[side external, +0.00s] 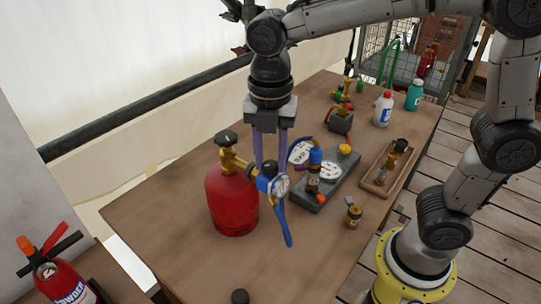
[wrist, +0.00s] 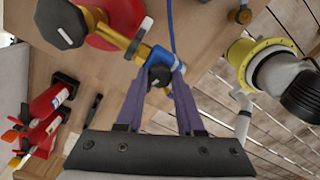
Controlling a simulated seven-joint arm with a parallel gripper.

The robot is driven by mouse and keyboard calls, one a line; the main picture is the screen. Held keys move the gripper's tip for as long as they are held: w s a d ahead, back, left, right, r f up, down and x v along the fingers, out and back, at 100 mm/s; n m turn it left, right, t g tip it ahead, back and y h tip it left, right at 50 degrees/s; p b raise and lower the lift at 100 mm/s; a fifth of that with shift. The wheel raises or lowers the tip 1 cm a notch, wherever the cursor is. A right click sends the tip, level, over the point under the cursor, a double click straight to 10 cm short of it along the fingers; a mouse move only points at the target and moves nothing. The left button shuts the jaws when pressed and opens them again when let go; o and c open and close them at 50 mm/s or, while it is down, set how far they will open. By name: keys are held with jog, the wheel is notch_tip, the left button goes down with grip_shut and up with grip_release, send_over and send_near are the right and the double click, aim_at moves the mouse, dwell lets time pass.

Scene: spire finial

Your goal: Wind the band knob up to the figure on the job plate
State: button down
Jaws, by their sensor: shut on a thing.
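A red gas cylinder (side external: 232,200) stands on the bench with a brass valve and a blue regulator (side external: 266,184) on its side. A round gauge (side external: 282,186) on the regulator faces right; its reading is too small to tell. My gripper (side external: 270,166) points down over the regulator. In the wrist view my gripper (wrist: 162,77) is shut on a small dark knob (wrist: 159,75) on the blue body. In the side view the fingers largely hide this knob. A white marked disc (side external: 300,152) stands behind the regulator; its figures are unreadable, and I cannot tell which item is the job plate.
A grey block (side external: 313,195) with a blue-capped fitting and white dial lies right of the cylinder. A wooden tray (side external: 378,190) and loose brass fitting (side external: 353,213) are farther right. Bottles (side external: 383,109) stand at the back. A blue hose (side external: 285,225) hangs from the regulator. The front bench is mostly clear.

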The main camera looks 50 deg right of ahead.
aim_at(271, 164)
jog(key=shift+r+n, duration=0.1)
jog(key=shift+n, duration=0.3)
jog(key=c, duration=0.5)
grip_release()
notch_tip(271, 164, up, 14)
jog(key=shift+f, duration=0.1)
dwell(0.4)
